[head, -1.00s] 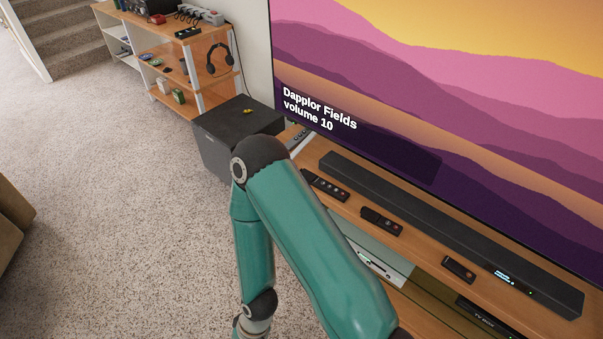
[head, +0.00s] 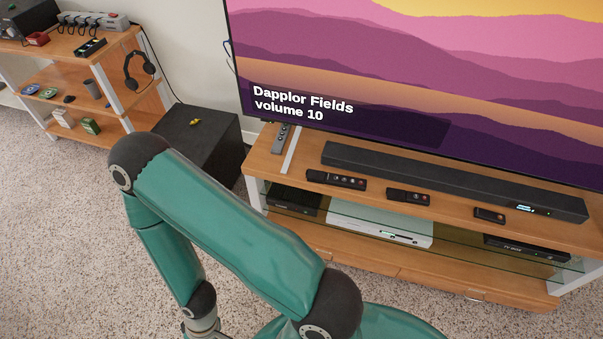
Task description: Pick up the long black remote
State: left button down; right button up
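The long black remote (head: 336,180) lies on the wooden top of the TV stand (head: 262,165), near its front edge. It is the leftmost and longest of three black remotes along that edge. A shorter black remote (head: 408,197) lies to its right, and a small one (head: 490,215) lies further right. Nothing covers the long remote. One teal arm of mine crosses the lower left, in front of and left of the stand, apart from the remote. Its wrist end leaves the picture at the bottom. Neither of my grippers is in view.
A long black soundbar (head: 450,183) lies behind the remotes, below the TV screen (head: 420,70). A grey remote (head: 282,137) lies at the stand's left end. A black box (head: 200,135) stands left of the stand. A shelf (head: 75,75) is further left. Carpet is open at lower left.

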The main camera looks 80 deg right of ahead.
aim_at(329, 180)
jog(key=u, duration=0.35)
jog(key=i, duration=0.55)
jog(key=z, duration=1.4)
jog(key=i, duration=0.15)
jog(key=z, duration=2.15)
jog(key=k, duration=0.55)
jog(key=z, duration=0.25)
jog(key=i, duration=1.6)
jog(key=u, duration=0.25)
